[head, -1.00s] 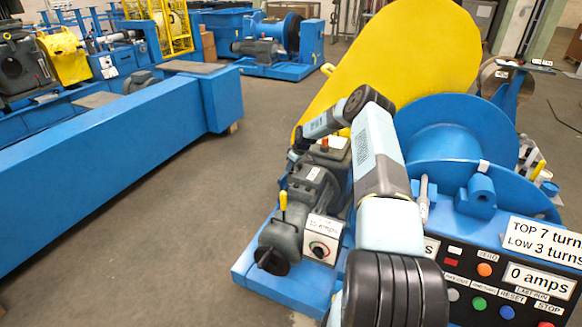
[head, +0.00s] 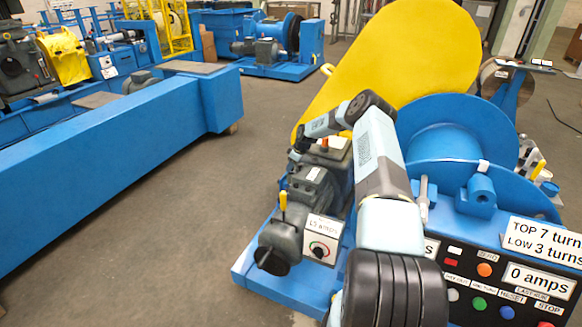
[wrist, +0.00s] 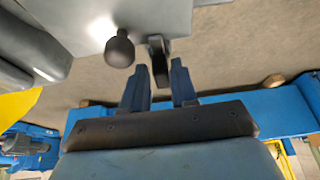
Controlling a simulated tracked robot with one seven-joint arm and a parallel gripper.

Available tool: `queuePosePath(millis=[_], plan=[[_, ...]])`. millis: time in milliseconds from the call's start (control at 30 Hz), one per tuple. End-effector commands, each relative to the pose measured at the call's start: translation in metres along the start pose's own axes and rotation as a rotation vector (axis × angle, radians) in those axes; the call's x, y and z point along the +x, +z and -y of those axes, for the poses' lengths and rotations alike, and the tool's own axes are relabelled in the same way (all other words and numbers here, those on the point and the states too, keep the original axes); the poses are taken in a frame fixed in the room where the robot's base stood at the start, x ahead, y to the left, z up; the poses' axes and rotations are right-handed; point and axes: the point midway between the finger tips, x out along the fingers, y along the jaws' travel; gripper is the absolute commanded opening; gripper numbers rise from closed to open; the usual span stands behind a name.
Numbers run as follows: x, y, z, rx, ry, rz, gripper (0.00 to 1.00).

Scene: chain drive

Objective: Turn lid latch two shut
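A dark latch-like tab (wrist: 158,60) hangs from the edge of a pale grey casing (wrist: 75,20) in the wrist view. I cannot read which latch number it is. My gripper (wrist: 160,88) is open, with its two blue-grey fingers apart. The tab's lower end shows near the gap between the fingertips; I cannot tell if either finger touches it. A dark round knob (wrist: 119,48) is on the casing left of the tab. In the head view my arm reaches to the far end of the grey motor unit (head: 312,190); its fingers are not clear there.
A large yellow guard (head: 410,60) stands behind the arm, beside a blue drum (head: 450,140). A control panel (head: 500,285) is at front right. A long blue beam (head: 110,150) lies to the left. Floor (head: 200,240) between beam and machine is clear.

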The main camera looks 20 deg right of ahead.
Motion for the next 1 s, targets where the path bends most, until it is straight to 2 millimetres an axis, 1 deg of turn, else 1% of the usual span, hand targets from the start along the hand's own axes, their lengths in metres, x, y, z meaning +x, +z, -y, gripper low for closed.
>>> queuePosePath(millis=[233, 367, 467, 800, 1000], plan=[[-0.002, 0.000, 0.001, 0.000, -0.001, 0.000, 0.28], [-0.013, -0.001, 0.000, 0.000, 0.000, 0.000, 0.28], [-0.028, 0.000, 0.000, 0.000, 0.000, 0.000, 0.28], [-0.094, -0.001, -0.001, -0.001, 0.001, 0.000, 0.28], [-0.122, 0.000, -0.001, 0.001, 0.000, 0.000, 0.28]])
